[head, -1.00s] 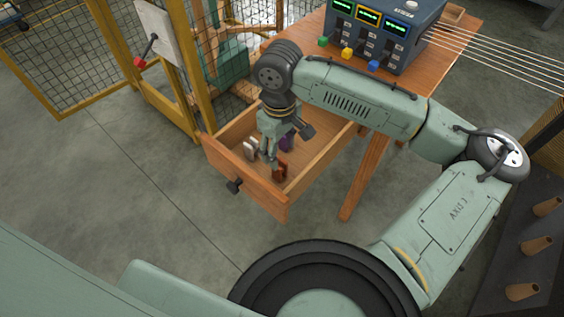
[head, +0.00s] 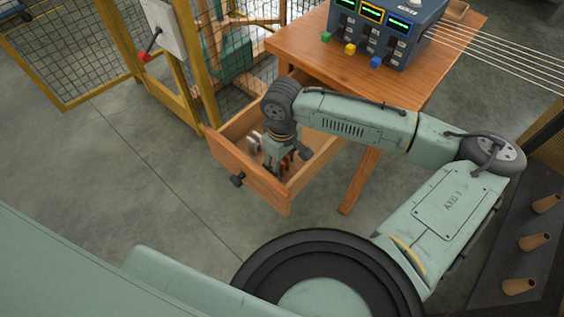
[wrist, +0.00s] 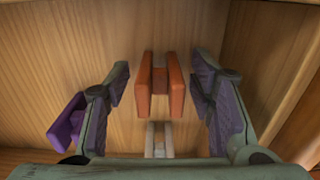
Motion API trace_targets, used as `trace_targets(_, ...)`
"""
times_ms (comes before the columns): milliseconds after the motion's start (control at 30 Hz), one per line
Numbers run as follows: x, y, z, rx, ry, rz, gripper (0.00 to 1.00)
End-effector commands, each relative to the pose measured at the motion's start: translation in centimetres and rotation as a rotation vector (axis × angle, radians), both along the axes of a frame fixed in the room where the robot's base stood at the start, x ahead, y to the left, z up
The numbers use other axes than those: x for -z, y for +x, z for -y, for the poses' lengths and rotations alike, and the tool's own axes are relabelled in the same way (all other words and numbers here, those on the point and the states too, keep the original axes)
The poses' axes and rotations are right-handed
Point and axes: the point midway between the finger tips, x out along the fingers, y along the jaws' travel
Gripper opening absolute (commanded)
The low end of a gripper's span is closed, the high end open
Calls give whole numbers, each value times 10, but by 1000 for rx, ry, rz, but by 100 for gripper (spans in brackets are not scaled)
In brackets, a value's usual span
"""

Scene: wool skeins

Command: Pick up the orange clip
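The orange clip (wrist: 160,84) stands on the drawer's wooden floor, upper middle in the wrist view. In the head view only a bit of orange (head: 285,163) shows beside my gripper. My gripper (wrist: 164,82) is open, with one finger on each side of the orange clip and a gap to both. In the head view my gripper (head: 277,168) points down inside the open drawer (head: 250,183).
A white clip (wrist: 159,140) stands just below the orange one in the wrist view. A purple clip (wrist: 68,122) is at the left, partly behind my left finger. The drawer walls are close around; the wooden table (head: 400,85) with a blue console (head: 385,30) stands beyond.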

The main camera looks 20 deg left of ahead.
Motion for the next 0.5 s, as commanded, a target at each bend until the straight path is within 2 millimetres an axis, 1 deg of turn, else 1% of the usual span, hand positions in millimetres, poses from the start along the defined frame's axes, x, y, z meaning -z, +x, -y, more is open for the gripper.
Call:
trace_targets(33, 0, 0, 0, 0, 0, 0, 44)
trace_targets(67, 0, 0, 0, 0, 0, 0, 42)
trace_targets(500, 0, 0, 0, 0, 0, 0, 13)
